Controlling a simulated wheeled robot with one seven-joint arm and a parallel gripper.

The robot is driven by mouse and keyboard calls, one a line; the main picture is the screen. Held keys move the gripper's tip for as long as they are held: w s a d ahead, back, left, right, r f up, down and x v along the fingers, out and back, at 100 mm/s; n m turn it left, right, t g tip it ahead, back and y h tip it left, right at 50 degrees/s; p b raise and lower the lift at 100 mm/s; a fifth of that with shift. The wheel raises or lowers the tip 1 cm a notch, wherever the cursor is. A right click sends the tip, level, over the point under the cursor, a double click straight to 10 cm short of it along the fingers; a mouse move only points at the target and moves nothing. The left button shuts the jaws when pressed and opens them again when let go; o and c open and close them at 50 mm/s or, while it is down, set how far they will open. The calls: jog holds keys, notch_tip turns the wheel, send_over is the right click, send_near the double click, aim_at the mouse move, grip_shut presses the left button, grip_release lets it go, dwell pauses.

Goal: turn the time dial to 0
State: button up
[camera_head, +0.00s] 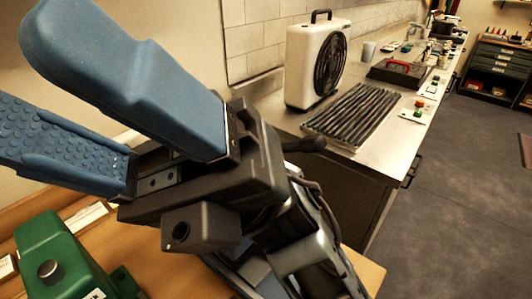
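A green box-shaped device (66,255) sits at the bottom left on a wooden surface, cut off by the frame edge. I cannot tell whether this knob is the time dial, and no scale or pointer can be read. Part of a white label shows at its lower edge. My gripper (18,82) is at the upper left, above and apart from the green device. Its two blue fingers are spread with bare wall visible between them, and nothing shows in the gap. The lower finger runs out of frame.
A long metal counter (360,150) holds a white fan unit (302,65), a black ridged rack (352,114) and a dark case with a red handle (394,70). The wooden table (150,285) lies below my arm. Dark floor (460,190) is clear at right.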

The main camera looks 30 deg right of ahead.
jog(key=w+f+n+t+h, duration=0.2)
jog(key=w+f+n+h, duration=0.55)
jog(key=h, duration=0.95)
jog(key=w+d+f+t+h, duration=0.1)
jog(key=w+d+h, duration=0.1)
jog(key=d, duration=0.4)
jog(key=w+d+f+t+h, duration=0.2)
jog(key=w+d+h, duration=0.1)
jog(key=d+h, duration=0.2)
jog(key=w+d+f+t+h, duration=0.1)
jog(key=w+d+f+h, duration=0.1)
jog(key=d, duration=0.5)
jog(key=shift+w+d+m+h, duration=0.25)
jog(key=shift+w+d+h, duration=0.15)
jog(key=shift+w+h, duration=0.3)
jog(key=shift+s+d+f+p, duration=0.1)
jog(key=shift+f+p, duration=0.2)
jog(key=shift+p, duration=0.05)
jog(key=shift+f+p, duration=0.65)
jog(key=shift+f, duration=2.95)
jog(key=shift+c, duration=0.4)
